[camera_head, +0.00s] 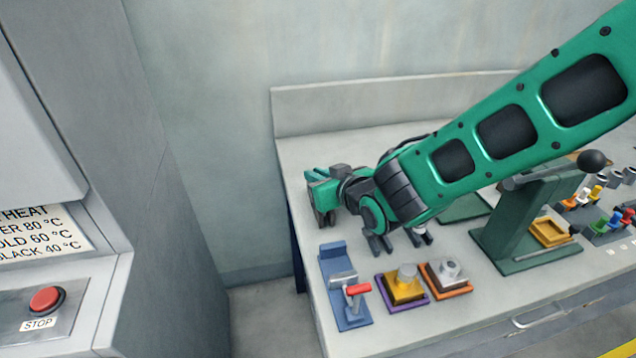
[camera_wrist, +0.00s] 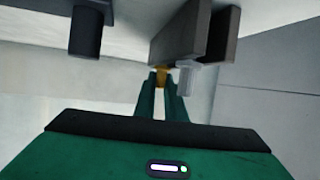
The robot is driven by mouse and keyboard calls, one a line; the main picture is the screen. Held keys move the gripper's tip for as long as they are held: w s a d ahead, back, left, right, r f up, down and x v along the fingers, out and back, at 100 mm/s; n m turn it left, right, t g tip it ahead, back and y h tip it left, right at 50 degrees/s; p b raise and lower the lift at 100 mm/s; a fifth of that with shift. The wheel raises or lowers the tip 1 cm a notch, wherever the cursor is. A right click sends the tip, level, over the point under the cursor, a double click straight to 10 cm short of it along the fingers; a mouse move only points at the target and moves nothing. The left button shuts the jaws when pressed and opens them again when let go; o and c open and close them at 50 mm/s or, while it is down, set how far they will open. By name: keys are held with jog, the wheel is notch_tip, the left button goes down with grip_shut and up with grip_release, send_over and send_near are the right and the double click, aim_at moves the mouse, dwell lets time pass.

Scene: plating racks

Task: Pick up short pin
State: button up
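I cannot tell which of these, if any, is the short pin, or whether the gripper holds anything. My arm hides part of the bench.
A blue fixture with a red handle (camera_head: 357,289), a yellow block (camera_head: 404,290) and an orange-based block (camera_head: 447,285) stand along the bench front. A green lever press (camera_head: 510,222) is to the right, with coloured pegs (camera_head: 596,193) beyond. The bench (camera_head: 300,160) is clear at back left.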

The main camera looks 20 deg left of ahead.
jog(key=shift+r, duration=0.1)
grip_shut()
jog(key=shift+r, duration=0.55)
notch_tip(320, 180, up, 2)
jog(key=shift+r, duration=0.25)
jog(key=s+a+r, duration=0.5)
jog(key=s+r, duration=0.2)
jog(key=s, duration=0.3)
jog(key=shift+s+a+r, duration=0.15)
jog(key=shift+a, duration=0.05)
